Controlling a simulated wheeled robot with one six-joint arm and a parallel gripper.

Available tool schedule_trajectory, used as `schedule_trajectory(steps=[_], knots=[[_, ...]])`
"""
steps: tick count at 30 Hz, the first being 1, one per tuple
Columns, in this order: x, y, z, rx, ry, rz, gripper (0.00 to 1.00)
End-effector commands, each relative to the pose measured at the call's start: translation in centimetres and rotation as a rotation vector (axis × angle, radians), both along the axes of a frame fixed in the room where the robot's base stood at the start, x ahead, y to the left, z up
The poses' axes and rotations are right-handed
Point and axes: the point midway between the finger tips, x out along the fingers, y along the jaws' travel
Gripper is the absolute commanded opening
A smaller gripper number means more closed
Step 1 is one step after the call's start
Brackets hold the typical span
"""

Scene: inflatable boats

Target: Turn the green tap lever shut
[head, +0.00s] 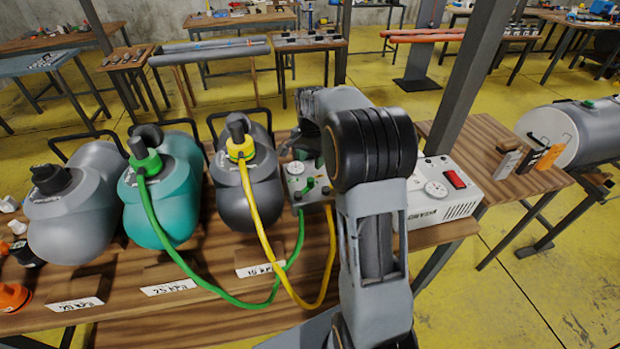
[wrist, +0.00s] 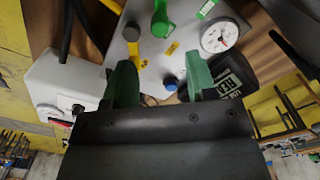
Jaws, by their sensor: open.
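The green tap lever (wrist: 160,20) is at the top of the wrist view, on a light grey panel (wrist: 150,62). In the head view the green lever (head: 311,184) stands on the small grey box (head: 296,196) beside my arm. A yellow lever (wrist: 131,32) sits just left of it in the wrist view. My gripper (wrist: 161,76) is open, its two green fingers apart over the panel. The green lever is beyond the fingertips, not between them. In the head view my gripper (head: 305,150) is partly hidden behind my arm.
A blue knob (wrist: 170,83) shows between the fingers, and a round gauge (wrist: 217,37) is to the right. Green (head: 215,287) and yellow (head: 272,247) hoses run from the box to the teal and black inflatables. A white box (head: 445,190) with a red switch stands right.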

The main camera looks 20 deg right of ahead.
Motion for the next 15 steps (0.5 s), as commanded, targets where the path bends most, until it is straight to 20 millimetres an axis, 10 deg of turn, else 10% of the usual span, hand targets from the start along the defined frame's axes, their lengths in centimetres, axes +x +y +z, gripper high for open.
schedule_trajectory(steps=[15], knots=[[0.0,0.0,-7.4,0.000,0.000,0.002,0.52]])
